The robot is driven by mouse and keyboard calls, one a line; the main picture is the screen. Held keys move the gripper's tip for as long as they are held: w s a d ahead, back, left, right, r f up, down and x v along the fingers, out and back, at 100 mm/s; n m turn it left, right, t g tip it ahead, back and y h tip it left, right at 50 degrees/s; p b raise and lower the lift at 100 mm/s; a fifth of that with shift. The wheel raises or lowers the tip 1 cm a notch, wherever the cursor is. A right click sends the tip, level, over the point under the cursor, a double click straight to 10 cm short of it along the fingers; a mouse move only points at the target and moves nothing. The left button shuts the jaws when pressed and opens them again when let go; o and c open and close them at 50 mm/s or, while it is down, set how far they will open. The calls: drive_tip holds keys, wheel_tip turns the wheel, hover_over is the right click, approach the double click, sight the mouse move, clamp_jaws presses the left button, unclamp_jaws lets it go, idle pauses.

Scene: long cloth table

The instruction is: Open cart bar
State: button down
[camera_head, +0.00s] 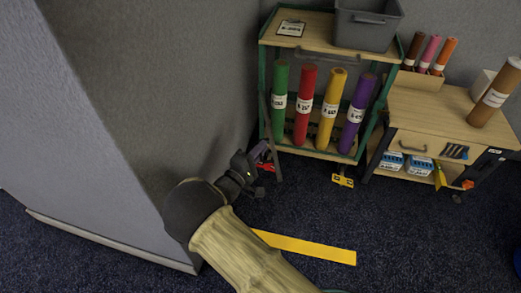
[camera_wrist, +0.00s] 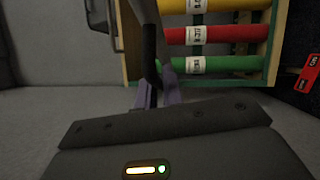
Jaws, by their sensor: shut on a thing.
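The cart (camera_head: 312,150) is a green-framed shelf with a wooden top, and it holds upright green, red, yellow and purple rolls. A dark grey bar (camera_head: 274,152) slants down along its front left side, and it does not cross the rolls in the head view. My gripper (camera_head: 264,154) is at the lower part of this bar, beside the cart's front left corner. In the wrist view my gripper's fingers (camera_wrist: 158,95) close around the bar (camera_wrist: 150,42). The exact contact is partly hidden. The wrist view also shows the green roll (camera_wrist: 225,65) behind the fingers.
A grey partition (camera_head: 150,90) stands close to the left of my arm. A wooden workbench (camera_head: 435,112) with rolls and boxes stands right of the cart. A grey bin (camera_head: 368,27) sits on the cart top. Yellow tape (camera_head: 305,248) marks the floor.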

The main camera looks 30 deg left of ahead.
drive_tip(key=c, duration=1.5)
unclamp_jaws()
drive_tip(key=shift+d, duration=0.15)
drive_tip(key=shift+s, duration=0.1)
drive_tip(key=s+a+p, duration=0.1)
drive_tip(key=s+p, duration=0.1)
drive_tip(key=s, duration=0.3)
drive_tip(key=s+a+f+p, duration=0.1)
drive_tip(key=s+p, duration=0.1)
drive_tip(key=s, duration=0.4)
drive_tip(key=s+a+f+p, duration=0.1)
drive_tip(key=s, duration=0.4)
drive_tip(key=shift+s+f+p, duration=0.15)
drive_tip(key=shift+s+p, duration=0.15)
drive_tip(key=shift+p, duration=0.1)
drive_tip(key=shift+d, duration=0.1)
